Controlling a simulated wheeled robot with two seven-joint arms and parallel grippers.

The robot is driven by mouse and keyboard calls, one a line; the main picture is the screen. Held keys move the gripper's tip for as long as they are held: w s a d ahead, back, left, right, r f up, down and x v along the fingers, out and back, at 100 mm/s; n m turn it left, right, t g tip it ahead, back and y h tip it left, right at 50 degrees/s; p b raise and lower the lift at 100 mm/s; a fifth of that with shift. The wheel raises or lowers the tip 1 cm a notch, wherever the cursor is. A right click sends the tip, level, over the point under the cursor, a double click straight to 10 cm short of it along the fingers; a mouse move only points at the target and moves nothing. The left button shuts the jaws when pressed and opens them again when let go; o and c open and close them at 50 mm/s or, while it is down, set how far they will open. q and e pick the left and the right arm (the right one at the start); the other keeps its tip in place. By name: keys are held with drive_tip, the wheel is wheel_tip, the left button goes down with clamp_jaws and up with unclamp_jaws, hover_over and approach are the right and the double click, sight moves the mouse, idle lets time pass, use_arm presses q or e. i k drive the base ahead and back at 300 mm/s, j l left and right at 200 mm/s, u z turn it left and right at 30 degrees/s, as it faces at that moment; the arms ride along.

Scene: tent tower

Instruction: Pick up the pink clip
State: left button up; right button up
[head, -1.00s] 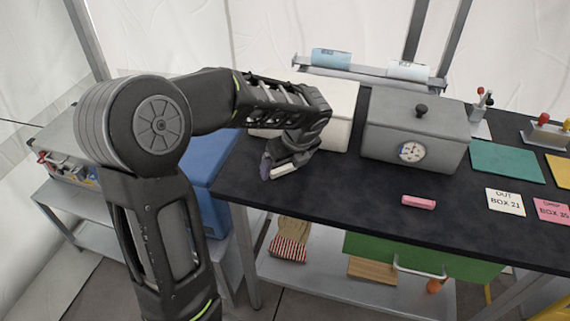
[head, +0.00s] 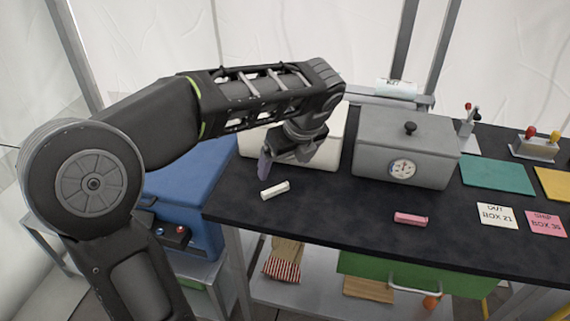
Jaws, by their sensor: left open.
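The pink clip (head: 411,219) is a small bar lying flat on the black table, right of centre and near the front edge. My left gripper (head: 266,166) is open, at the left end of the table, well to the left of the pink clip. One finger shows clearly, pointing down; the other is mostly hidden. A white clip (head: 275,190) lies on the table just below and in front of this gripper, apart from it. My right gripper is not in view.
A grey lidded box (head: 440,155) with a dial stands behind the pink clip. A white box (head: 322,153) is partly behind my left gripper. An OUT BOX 21 card (head: 497,215) and a pink card (head: 546,223) lie to the right. The black table (head: 340,208) is clear between the clips.

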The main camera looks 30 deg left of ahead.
sight(404, 218)
drive_tip(key=i+l, duration=0.1)
drive_tip(key=l, duration=0.7)
drive_tip(key=i+l, duration=0.15)
drive_tip(key=l, duration=0.25)
drive_tip(key=i+l, duration=0.1)
drive_tip(key=l, duration=0.3)
